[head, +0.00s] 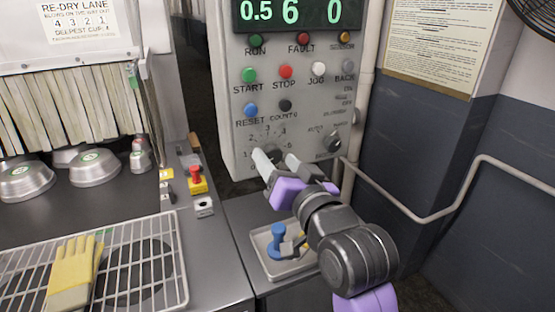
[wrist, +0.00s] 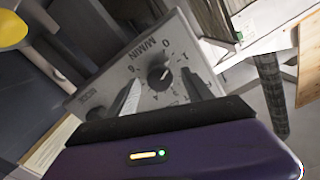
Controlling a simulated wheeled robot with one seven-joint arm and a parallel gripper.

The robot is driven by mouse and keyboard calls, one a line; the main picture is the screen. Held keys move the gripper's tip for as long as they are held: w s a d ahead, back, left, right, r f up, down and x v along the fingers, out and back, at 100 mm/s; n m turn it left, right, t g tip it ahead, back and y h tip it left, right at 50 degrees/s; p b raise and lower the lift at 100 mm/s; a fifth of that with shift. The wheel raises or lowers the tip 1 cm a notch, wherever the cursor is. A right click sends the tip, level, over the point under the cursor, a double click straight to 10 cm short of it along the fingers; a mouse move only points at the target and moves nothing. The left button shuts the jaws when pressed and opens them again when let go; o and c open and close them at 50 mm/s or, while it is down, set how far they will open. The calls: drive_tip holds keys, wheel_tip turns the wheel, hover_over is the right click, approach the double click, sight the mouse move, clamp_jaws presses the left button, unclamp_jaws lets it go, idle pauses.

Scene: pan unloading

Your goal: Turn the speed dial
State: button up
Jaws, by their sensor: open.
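The speed dial (wrist: 160,76) is a dark round knob with a pale pointer line on a grey panel, ringed by numbers and marked M/MIN. In the head view it is partly hidden behind my fingers, low on the control box (head: 235,150). My gripper (head: 281,163) is open, its two pale fingers pointing at the panel. In the wrist view my gripper (wrist: 162,84) has one finger on each side of the dial, with gaps between fingers and knob. I cannot tell how far the fingertips stand from the panel.
A green display (head: 300,12) reads 0.5, 6 and 0. Coloured buttons sit above the dial, and another selector knob (head: 333,142) is to its right. Below are a small tray (head: 262,240) with a blue item, a red emergency button (head: 195,174) and a wire rack (head: 150,250).

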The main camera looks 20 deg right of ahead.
drive_tip(key=shift+w, duration=0.15)
clamp_jaws()
drive_tip(key=shift+r+n+p, duration=0.2)
drive_tip(key=shift+n+p, duration=0.7)
drive_tip(key=shift+n, duration=0.2)
drive_tip(key=shift+f+n+p, duration=0.15)
drive_tip(key=shift+n+p, duration=0.35)
drive_tip(key=shift+n, duration=0.7)
unclamp_jaws()
